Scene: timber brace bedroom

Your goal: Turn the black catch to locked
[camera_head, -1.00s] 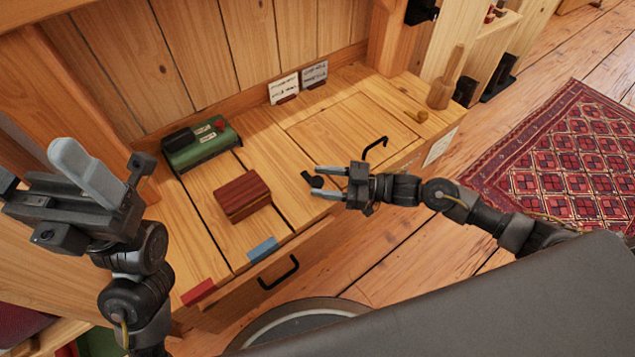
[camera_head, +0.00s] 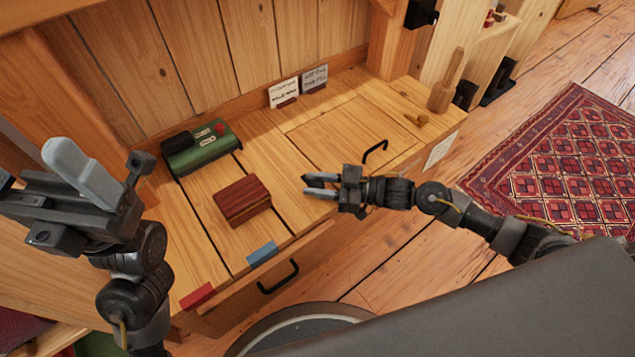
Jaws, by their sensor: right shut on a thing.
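I cannot tell from this view which way the catch points. My left gripper (camera_head: 88,172) is raised at the left, away from the bench top, with one pale finger showing clearly. Its opening cannot be made out.
A black handle (camera_head: 375,149) stands up just behind my right gripper. A dark red wooden box (camera_head: 241,200) and a green device (camera_head: 200,148) lie to the left. A drawer with a black handle (camera_head: 279,277) is below. Two small cards (camera_head: 284,93) lean at the back.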

